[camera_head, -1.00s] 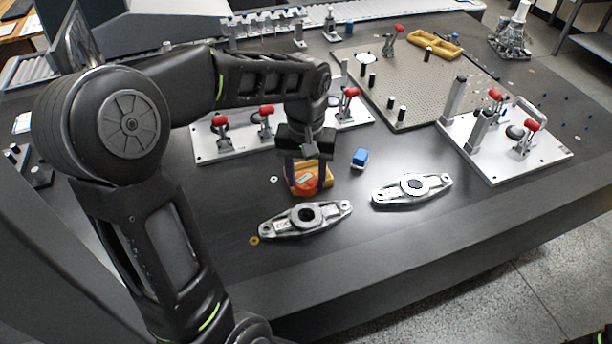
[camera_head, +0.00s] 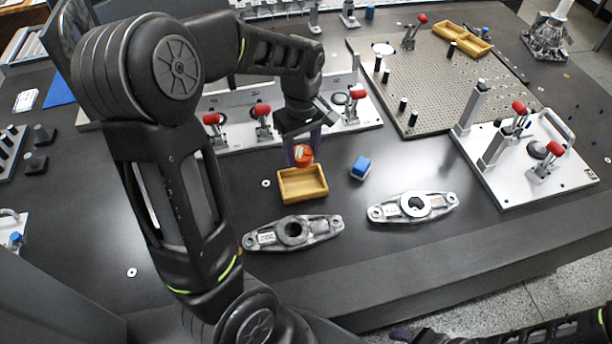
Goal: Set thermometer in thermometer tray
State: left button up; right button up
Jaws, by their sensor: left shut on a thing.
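My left gripper (camera_head: 303,151) is shut on the thermometer (camera_head: 304,155), a small round orange-red thing between its fingers. It holds it over the back edge of a small yellow tray (camera_head: 303,197). The thermometer appears to be above the tray, though the height gap is hard to judge. The tray's inside looks empty. My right gripper (camera_head: 402,335) shows only as a dark purplish tip at the bottom edge; its jaws cannot be made out.
A blue block (camera_head: 360,168) lies right of the tray. Two grey metal castings (camera_head: 294,233) (camera_head: 413,206) lie in front. A fixture plate with red-knobbed clamps (camera_head: 264,121) stands behind the gripper, another (camera_head: 560,182) at right. The table's front strip is clear.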

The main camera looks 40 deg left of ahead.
dwell(0.3)
pick_arm(q)
send_over(303, 187)
jog(key=shift+f, duration=3.1)
jog(key=shift+f, duration=1.85)
jog(key=shift+f, duration=0.1)
jog(key=shift+f, duration=0.15)
jog(key=o, duration=1.1)
jog(key=shift+o, duration=0.2)
